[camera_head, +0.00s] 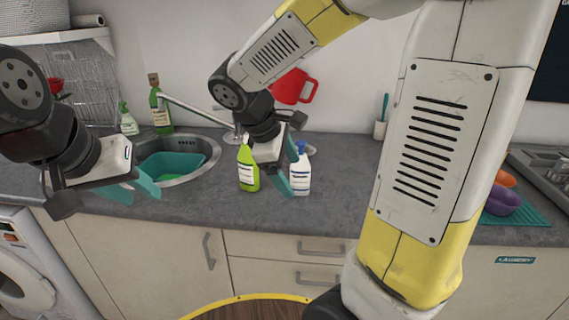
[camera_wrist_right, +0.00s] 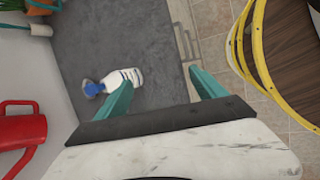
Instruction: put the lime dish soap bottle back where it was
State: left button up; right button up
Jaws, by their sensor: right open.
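The lime dish soap bottle (camera_head: 248,168) stands upright on the grey counter, right of the sink (camera_head: 178,180). My right gripper (camera_head: 287,172) is open and empty, just right of that bottle in the head view. A white bottle with a blue cap (camera_head: 301,172) stands beside its fingers; it also shows in the right wrist view (camera_wrist_right: 124,77), beyond the left finger. The lime bottle does not show in the right wrist view. My left gripper (camera_head: 135,192) is open and empty in front of the sink.
A darker green bottle (camera_head: 161,112) and a small spray bottle (camera_head: 128,120) stand behind the sink. A faucet (camera_head: 195,111) reaches over it. A red jug (camera_head: 294,87) is by the wall. A dish rack (camera_head: 65,75) is far left. The counter front is clear.

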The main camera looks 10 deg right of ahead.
jog(key=s+r+m+t+y, duration=0.3)
jog(key=s+r+m+y, duration=0.3)
jog(key=s+m, duration=0.4)
jog(key=shift+a+m+t+y, duration=0.15)
jog(key=shift+m+t+y, duration=0.3)
jog(key=shift+m, duration=0.65)
jog(key=shift+r, duration=0.1)
